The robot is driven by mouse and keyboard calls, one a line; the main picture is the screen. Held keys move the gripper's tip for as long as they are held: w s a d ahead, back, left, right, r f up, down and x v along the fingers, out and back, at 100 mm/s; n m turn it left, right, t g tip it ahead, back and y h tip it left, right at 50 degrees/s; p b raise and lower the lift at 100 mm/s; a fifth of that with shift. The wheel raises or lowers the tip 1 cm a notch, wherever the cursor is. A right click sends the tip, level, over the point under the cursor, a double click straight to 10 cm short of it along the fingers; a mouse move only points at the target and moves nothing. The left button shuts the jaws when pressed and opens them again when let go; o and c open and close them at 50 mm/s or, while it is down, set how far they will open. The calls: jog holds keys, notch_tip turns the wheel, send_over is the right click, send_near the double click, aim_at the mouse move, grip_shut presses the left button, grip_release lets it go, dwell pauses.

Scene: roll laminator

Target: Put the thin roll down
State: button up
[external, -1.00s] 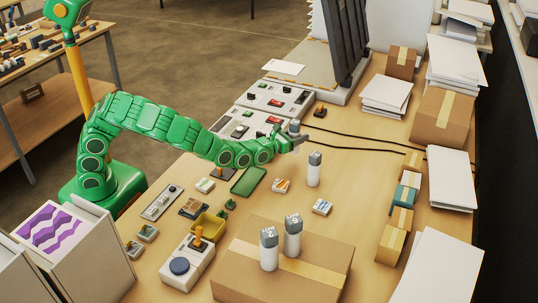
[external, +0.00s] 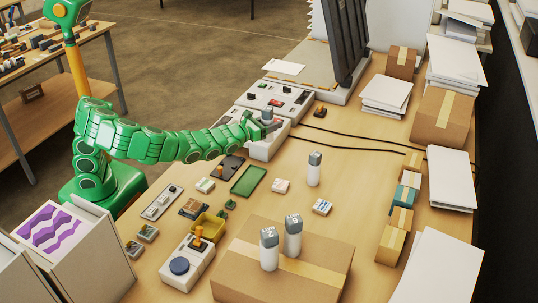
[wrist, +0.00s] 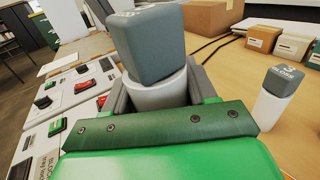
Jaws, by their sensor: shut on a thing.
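My gripper (external: 268,123) is shut on a roll, a pale cylinder with a dark grey block-like cap. The held roll (wrist: 160,92) fills the upper middle of the wrist view, upright and slightly tilted, between the two grey fingers. In the external view, gripper and roll are at the near end of the laminator's control panels. Whether the roll's bottom touches anything is hidden. A similar roll (external: 314,170) stands on the table to the right; it also shows in the wrist view (wrist: 277,95). Two more rolls, a left one (external: 269,250) and a right one (external: 293,237), stand on a cardboard box.
Control panels (wrist: 62,115) with red switches and black knobs lie left of my gripper in the wrist view. A green tray (external: 248,181) and small boxes lie nearby on the table. Black cables (external: 350,146) run right.

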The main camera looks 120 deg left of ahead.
jog(key=shift+s+d+r, duration=0.3)
jog(key=shift+s+d, duration=0.05)
jog(key=shift+s, duration=0.2)
jog(key=w+d+r+m+t+h, duration=0.2)
jog(key=w+d+m+t+h, duration=0.15)
jog(key=w+d, duration=1.65)
jog(key=w+d+r+n+g+y, duration=0.3)
jog(key=w+d+r, duration=0.5)
jog(key=w+r, duration=0.3)
send_over(311, 275)
jog(key=shift+t, duration=0.25)
jog(key=shift+f, duration=7.35)
jog(key=shift+f, duration=0.1)
